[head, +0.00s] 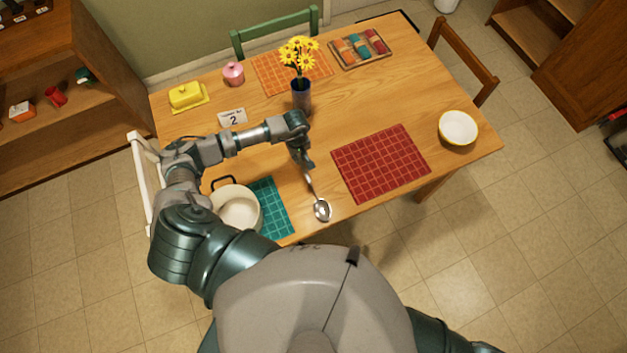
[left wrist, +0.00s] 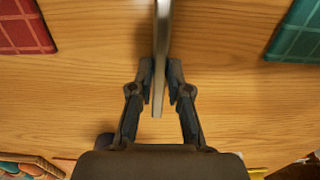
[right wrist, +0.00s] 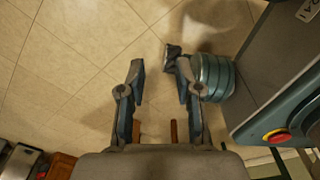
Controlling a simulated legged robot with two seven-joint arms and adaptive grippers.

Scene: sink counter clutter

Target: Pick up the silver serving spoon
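The silver serving spoon (head: 322,209) is on the near side of the wooden table, its bowl toward me and its handle running up to my left gripper (head: 306,163). In the left wrist view the spoon's handle (left wrist: 162,40) passes between the fingertips of my left gripper (left wrist: 161,80), with a finger pad against each side. The bowl is outside that view. I cannot tell whether the spoon is clear of the tabletop. My right gripper (right wrist: 157,68) is open and empty over the tiled floor in the right wrist view.
A red placemat (head: 381,164) lies right of the spoon. A teal placemat (head: 275,209) and a white pot (head: 238,208) are on its left. A vase of yellow flowers (head: 301,92) stands behind the gripper. A bowl (head: 458,128) is at the right edge. Bare wood surrounds the spoon.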

